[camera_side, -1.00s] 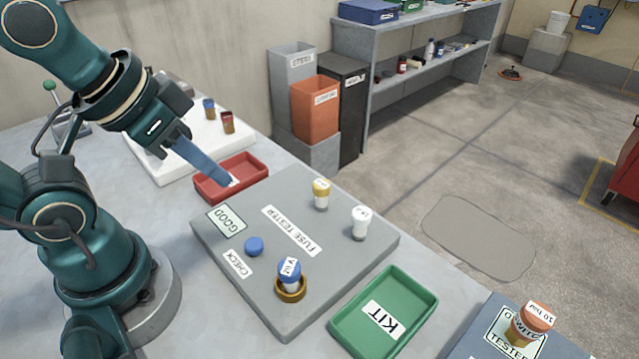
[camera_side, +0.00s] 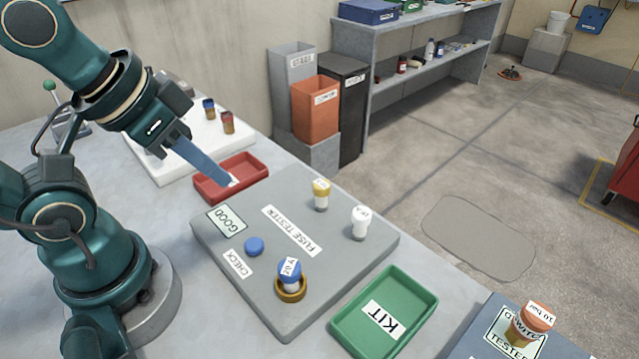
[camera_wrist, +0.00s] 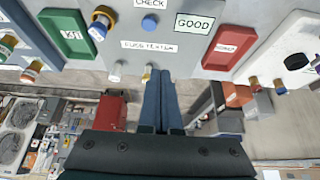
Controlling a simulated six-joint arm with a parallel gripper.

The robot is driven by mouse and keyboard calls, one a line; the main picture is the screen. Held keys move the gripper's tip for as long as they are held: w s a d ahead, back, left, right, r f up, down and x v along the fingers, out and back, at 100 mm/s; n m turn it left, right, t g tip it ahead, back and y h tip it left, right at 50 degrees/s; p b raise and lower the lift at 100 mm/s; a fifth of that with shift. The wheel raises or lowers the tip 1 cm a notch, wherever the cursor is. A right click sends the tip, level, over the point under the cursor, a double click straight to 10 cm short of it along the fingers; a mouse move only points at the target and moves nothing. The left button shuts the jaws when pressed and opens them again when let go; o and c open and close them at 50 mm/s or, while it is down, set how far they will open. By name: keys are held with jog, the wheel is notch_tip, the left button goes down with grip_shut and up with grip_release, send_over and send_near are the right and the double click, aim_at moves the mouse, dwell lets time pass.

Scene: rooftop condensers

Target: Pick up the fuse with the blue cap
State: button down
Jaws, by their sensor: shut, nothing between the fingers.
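The fuse with the blue cap (camera_side: 289,272), labelled 20 A, stands upright in a brass ring socket on the grey fuse tester (camera_side: 330,262). It also shows at the top of the wrist view (camera_wrist: 102,20). My gripper (camera_side: 226,181) is shut and empty, its blue fingers above the red tray (camera_side: 262,166), left of and behind the fuse. In the wrist view my gripper's fingers (camera_wrist: 163,80) lie together. A yellow-capped fuse (camera_side: 321,194) and a white-capped fuse (camera_side: 360,222) stand on the tester. The tester's "GOOD" panel (camera_side: 227,219) shows pale green.
A round blue button (camera_side: 254,246) sits by the CHECK label, close to the blue-capped fuse. A green KIT tray (camera_side: 345,338) lies right of the tester. Another tester with an orange-capped part (camera_side: 533,320) stands at lower right. A white board (camera_side: 150,170) holds two more capped fuses.

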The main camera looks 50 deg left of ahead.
dwell(0.3)
jog(key=shift+c, duration=2.4)
grip_release()
jog(key=n+g, duration=0.3)
jog(key=g, duration=0.3)
send_near(289, 267)
notch_tip(289, 267, down, 5)
jog(key=shift+s+f, duration=0.1)
jog(key=shift+f, duration=2.55)
